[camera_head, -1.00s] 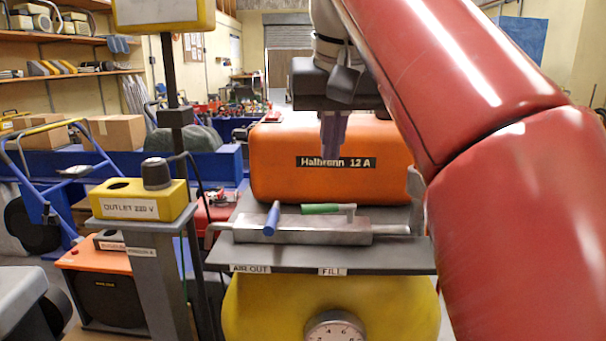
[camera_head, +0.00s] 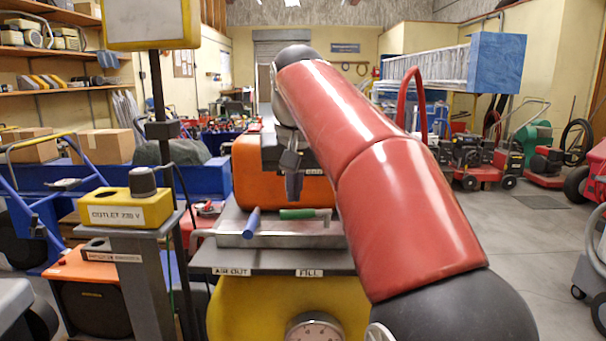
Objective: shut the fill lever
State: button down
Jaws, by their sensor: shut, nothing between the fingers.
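The fill lever is the green-handled lever (camera_head: 304,214) above the "FILL" label (camera_head: 309,272). Its green handle lies left to right, along the grey metal block (camera_head: 285,235). A blue-handled lever (camera_head: 251,222) stands left of it, above the "AIR OUT" label (camera_head: 231,271); its handle points across the block, towards me. My gripper (camera_head: 294,198) points down with its fingers shut and empty. Its tips appear just above the left part of the green handle; I cannot tell whether they touch it. My red arm hides the right end of the block.
An orange tank (camera_head: 250,188) stands behind the levers. The grey shelf (camera_head: 270,259) sits above a yellow tank (camera_head: 240,308) with a round gauge (camera_head: 315,329). A yellow outlet box (camera_head: 126,209) on a post stands at left. Open floor (camera_head: 535,235) lies at right.

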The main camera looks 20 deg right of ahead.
aim_at(306, 214)
jog(key=shift+s+a+f+b, duration=0.15)
jog(key=shift+s+b, duration=0.15)
jog(key=shift+s, duration=0.5)
jog(key=shift+s+a+f+b, duration=0.1)
jog(key=shift+s+b, duration=0.2)
jog(key=shift+s, duration=0.45)
jog(key=shift+r, duration=0.1)
